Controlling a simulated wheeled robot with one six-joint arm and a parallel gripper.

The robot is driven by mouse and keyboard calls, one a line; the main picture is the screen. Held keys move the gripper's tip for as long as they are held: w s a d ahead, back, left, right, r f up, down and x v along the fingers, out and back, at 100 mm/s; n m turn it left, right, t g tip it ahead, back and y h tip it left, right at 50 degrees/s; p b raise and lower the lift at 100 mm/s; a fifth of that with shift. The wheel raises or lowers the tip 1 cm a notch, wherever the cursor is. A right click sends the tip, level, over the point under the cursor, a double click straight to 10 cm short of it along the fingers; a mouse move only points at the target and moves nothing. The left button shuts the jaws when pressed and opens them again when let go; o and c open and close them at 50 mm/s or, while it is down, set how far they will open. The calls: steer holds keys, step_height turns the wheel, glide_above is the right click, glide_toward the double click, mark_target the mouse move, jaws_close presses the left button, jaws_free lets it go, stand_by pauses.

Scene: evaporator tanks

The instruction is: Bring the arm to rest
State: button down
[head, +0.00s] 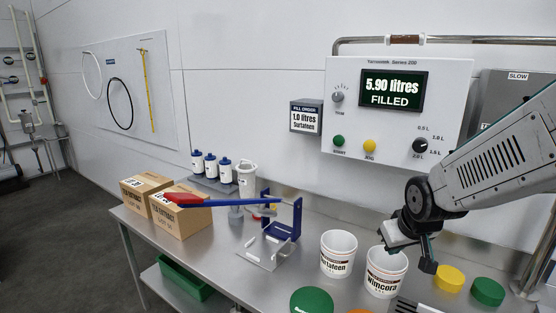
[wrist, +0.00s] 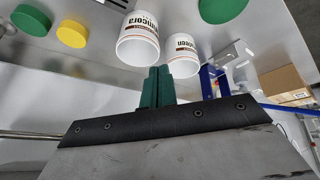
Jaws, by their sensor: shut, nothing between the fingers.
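My arm reaches in from the right in the head view. My gripper (head: 424,250) is above the bench, close to the white tub marked Wimcora (head: 386,272) and partly in front of its rim. In the wrist view the two green fingers of my gripper (wrist: 157,75) are shut together with nothing between them. The wrist view is upside down and shows the Wimcora tub (wrist: 139,38) and the second white tub (wrist: 183,54) beyond the fingertips. I cannot tell whether the gripper touches the tub.
The steel bench (head: 215,240) holds the second tub (head: 338,254), yellow lid (head: 449,278), green lids (head: 487,291) (head: 312,300), a blue stand (head: 284,227) with a red-ended blue bar, and cartons (head: 181,215). The control panel (head: 396,110) reads 5.90 litres filled. Air above the bench's left is mostly clear.

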steer(key=s+r+m+g, duration=0.1)
steer(key=s+r, duration=0.3)
steer(key=s, duration=0.9)
steer(key=s+r+m+g, duration=0.1)
steer(key=s+r+g, duration=0.2)
steer(key=s, duration=1)
steer(key=shift+a+r, duration=0.2)
steer(key=shift+r, duration=0.95)
steer(key=shift+s, duration=0.1)
